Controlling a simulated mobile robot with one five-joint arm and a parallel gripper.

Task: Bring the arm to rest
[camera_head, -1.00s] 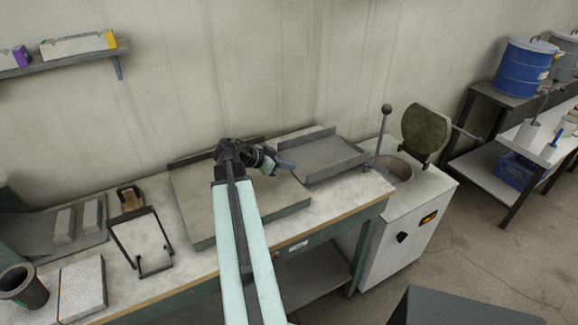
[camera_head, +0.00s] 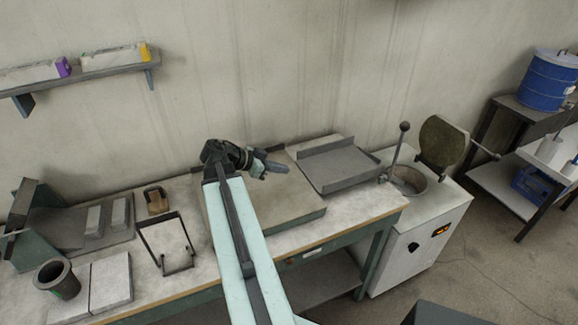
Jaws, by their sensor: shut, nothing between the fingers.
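My arm reaches up from the bottom middle of the view, out over the workbench (camera_head: 190,281). My gripper (camera_head: 276,169) is at its end, pointing right, above a grey tray-like slab (camera_head: 300,215) on the bench. The gripper is shut and holds nothing. The fingertips are small in the picture. Part of the slab is hidden behind my arm.
A raised grey tray (camera_head: 340,169) is on the bench's right. A white furnace (camera_head: 425,240) with a round opening, open lid (camera_head: 442,140) and upright ladle handle (camera_head: 400,145) stands beyond it. A wire frame (camera_head: 165,245), blocks (camera_head: 110,280) and a dark cup (camera_head: 57,280) occupy the left.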

